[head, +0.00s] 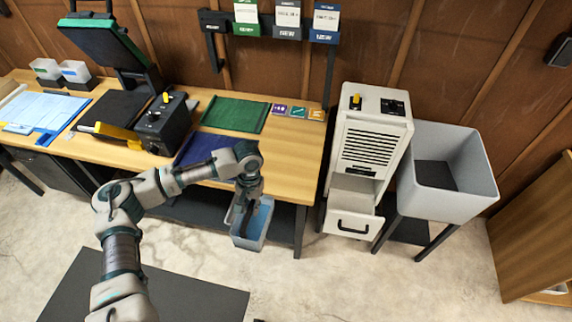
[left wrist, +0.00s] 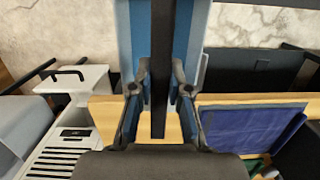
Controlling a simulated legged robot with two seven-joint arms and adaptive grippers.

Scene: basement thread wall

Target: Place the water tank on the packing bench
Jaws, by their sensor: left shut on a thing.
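The water tank (head: 264,217) is a pale blue open bin. It hangs in front of the right part of the packing bench (head: 297,150), with its body below the bench top. My left gripper (head: 246,197) is above the tank and shut on it. In the left wrist view the two fingers (left wrist: 160,88) close on a dark bar across the blue tank (left wrist: 191,30). The bench's wooden edge (left wrist: 240,99) shows beyond the fingers there. The gripper hides part of the tank. My right gripper is not in view.
A white dehumidifier-like unit (head: 368,140) with a black-handled front (head: 352,222) stands right of the bench, beside a grey sink (head: 455,195). A green mat (head: 236,114), blue mat (head: 205,150) and black box (head: 163,125) occupy the bench. Its right end is mostly bare.

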